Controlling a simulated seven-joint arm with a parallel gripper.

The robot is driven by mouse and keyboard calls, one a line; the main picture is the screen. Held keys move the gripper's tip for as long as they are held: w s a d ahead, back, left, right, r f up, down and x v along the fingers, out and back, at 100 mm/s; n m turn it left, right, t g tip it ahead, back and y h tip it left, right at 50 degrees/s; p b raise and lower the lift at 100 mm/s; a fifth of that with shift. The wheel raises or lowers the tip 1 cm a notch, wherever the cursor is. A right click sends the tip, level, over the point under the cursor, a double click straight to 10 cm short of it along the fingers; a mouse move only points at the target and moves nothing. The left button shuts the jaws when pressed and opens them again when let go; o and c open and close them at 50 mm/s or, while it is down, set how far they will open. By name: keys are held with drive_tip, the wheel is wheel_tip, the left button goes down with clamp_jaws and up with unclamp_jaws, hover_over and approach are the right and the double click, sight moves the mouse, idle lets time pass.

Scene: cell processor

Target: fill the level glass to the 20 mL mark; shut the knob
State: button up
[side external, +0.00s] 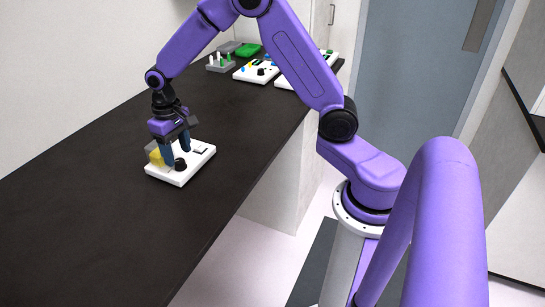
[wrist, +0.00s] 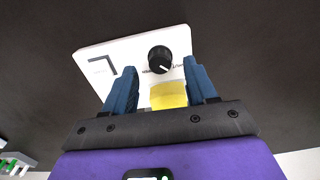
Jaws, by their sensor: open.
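The white unit (side external: 190,174) stands on the dark counter, and its board also shows in the wrist view (wrist: 108,58). The black knob (wrist: 160,59) sits on it, with a white pointer line toward the lower right; it also shows in the side view (side external: 180,164). The level glass (side external: 156,155) shows yellow at the unit's left end, and yellow also shows below the knob in the wrist view (wrist: 168,96). Its marks cannot be read. My gripper (wrist: 161,66) is open, its blue fingertips either side of the knob in the wrist picture; contact cannot be told.
Farther along the counter stand a grey rack (side external: 221,66) with green and white pieces, more white units (side external: 246,75) and a green tray (side external: 248,49). The counter (side external: 90,210) is clear in front.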

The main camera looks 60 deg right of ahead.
sight(179, 160)
wheel_tip(179, 160, up, 15)
drive_tip(key=s+a+f+n, duration=0.1)
drive_tip(key=s+f+n, duration=0.1)
drive_tip(key=s, duration=0.7)
drive_tip(key=s+a+f+n, duration=0.1)
drive_tip(key=s+n, duration=0.4)
drive_tip(key=s, duration=0.5)
drive_tip(key=s+a+f+n, duration=0.1)
drive_tip(key=s+f+n, duration=0.2)
drive_tip(key=s, duration=0.6)
drive_tip(key=shift+s+n, duration=0.3)
drive_tip(key=shift+n, duration=0.3)
drive_tip(key=shift+n, duration=0.8)
drive_tip(key=s, duration=0.1)
drive_tip(key=s+d+f, duration=0.1)
drive_tip(key=s, duration=0.1)
drive_tip(key=shift+s+d+f, duration=0.15)
drive_tip(key=shift+s+d, duration=0.1)
drive_tip(key=shift+d, duration=0.1)
